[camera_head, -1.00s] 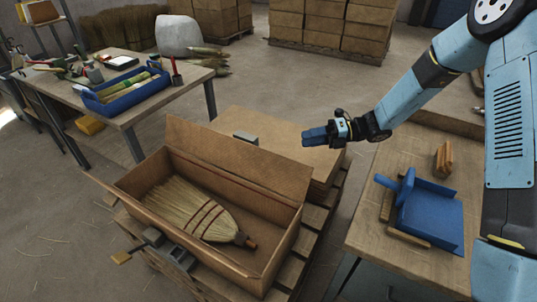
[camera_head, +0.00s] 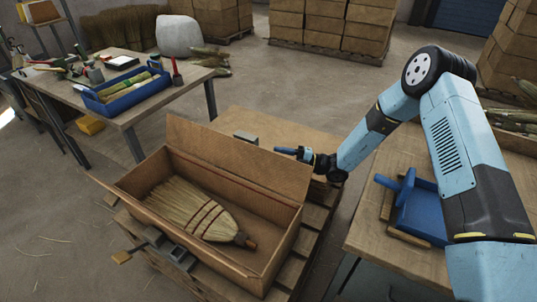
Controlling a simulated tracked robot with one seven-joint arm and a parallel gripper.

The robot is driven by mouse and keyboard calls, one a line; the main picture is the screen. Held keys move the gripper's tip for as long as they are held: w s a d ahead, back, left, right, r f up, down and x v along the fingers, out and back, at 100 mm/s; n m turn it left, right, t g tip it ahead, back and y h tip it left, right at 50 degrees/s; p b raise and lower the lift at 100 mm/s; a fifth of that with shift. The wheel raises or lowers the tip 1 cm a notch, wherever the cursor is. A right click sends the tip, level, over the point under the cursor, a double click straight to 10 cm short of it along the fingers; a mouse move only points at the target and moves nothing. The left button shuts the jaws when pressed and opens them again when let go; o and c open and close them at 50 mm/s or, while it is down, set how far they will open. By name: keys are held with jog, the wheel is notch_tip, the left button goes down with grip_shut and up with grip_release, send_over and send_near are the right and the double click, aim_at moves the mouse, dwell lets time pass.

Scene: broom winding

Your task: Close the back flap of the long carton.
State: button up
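The long carton (camera_head: 278,240) stands open on a pallet, with a straw broom (camera_head: 198,209) lying inside. Its back flap (camera_head: 236,158) stands up along the far long side, leaning slightly back.
A grey clamp-like block (camera_head: 246,137) sits on cardboard behind the carton. Another block (camera_head: 170,248) is at the carton's front. A workbench with a blue dustpan (camera_head: 420,212) is at right. A table with a blue tray (camera_head: 126,90) is at back left.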

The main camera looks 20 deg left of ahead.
aim_at(268, 154)
jog(key=shift+x, duration=2.2)
jog(key=shift+s, duration=0.1)
grip_shut()
